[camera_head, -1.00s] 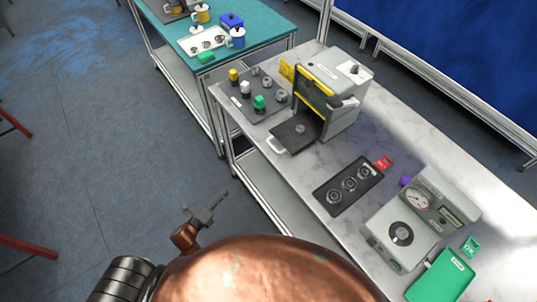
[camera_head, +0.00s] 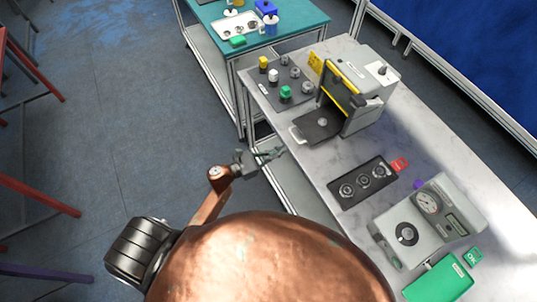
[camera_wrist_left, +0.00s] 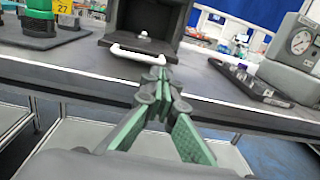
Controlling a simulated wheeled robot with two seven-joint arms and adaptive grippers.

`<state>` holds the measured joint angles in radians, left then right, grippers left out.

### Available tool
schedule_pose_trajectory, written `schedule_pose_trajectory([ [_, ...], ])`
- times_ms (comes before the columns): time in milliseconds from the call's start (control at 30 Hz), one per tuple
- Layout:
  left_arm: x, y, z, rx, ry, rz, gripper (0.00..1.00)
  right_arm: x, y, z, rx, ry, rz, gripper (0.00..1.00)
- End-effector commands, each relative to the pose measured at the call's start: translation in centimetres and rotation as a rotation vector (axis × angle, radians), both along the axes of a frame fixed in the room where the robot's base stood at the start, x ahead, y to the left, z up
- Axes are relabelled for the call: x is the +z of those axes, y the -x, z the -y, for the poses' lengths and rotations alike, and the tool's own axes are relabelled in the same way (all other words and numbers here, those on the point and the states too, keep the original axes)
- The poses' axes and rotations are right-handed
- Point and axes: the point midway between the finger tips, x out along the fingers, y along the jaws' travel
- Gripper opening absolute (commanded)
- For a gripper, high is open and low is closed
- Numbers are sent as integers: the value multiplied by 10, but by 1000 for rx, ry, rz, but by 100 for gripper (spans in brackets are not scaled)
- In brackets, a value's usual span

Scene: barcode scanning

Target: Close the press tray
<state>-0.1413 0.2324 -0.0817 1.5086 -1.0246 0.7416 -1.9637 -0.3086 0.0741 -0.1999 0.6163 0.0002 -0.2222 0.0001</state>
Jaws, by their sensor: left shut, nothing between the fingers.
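The press (camera_head: 358,85) is a grey box on the marble-topped table, with a yellow-edged opening. Its dark tray (camera_head: 322,122) sticks out of the front, with a white handle (camera_head: 296,135) at the tray's near edge. In the left wrist view the handle (camera_wrist_left: 138,54) lies just beyond my fingertips, and the tray (camera_wrist_left: 150,43) runs back into the press. My left gripper (camera_head: 279,152) is shut and empty, off the table's front edge and a little short of the handle. It also shows in the left wrist view (camera_wrist_left: 160,75). My right gripper is not in view.
A dark plate with coloured pegs (camera_head: 280,80) stands left of the press. A black tray with round parts (camera_head: 363,182), a red tag (camera_head: 399,165), a gauge device (camera_head: 412,231) and a green tray (camera_head: 440,280) lie to the right. A teal table (camera_head: 290,24) stands behind.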

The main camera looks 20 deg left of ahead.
Motion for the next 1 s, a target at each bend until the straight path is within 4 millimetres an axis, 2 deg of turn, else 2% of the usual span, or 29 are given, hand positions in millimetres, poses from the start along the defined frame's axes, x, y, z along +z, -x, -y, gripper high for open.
schedule_pose_trajectory([
  [100, 3, -16, 14, 0, 1, 0, 0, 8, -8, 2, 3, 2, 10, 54],
  [300, 2, -30, 26, 1, 0, -1, 0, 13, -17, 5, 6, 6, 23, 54],
  [733, 1, -34, 29, 0, 1, -1, 0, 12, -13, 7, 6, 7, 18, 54],
  [867, -1, -43, 37, -2, 0, 1, 0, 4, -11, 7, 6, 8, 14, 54],
  [1000, -3, -64, 52, 0, -1, 2, 0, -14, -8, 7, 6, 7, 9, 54],
])
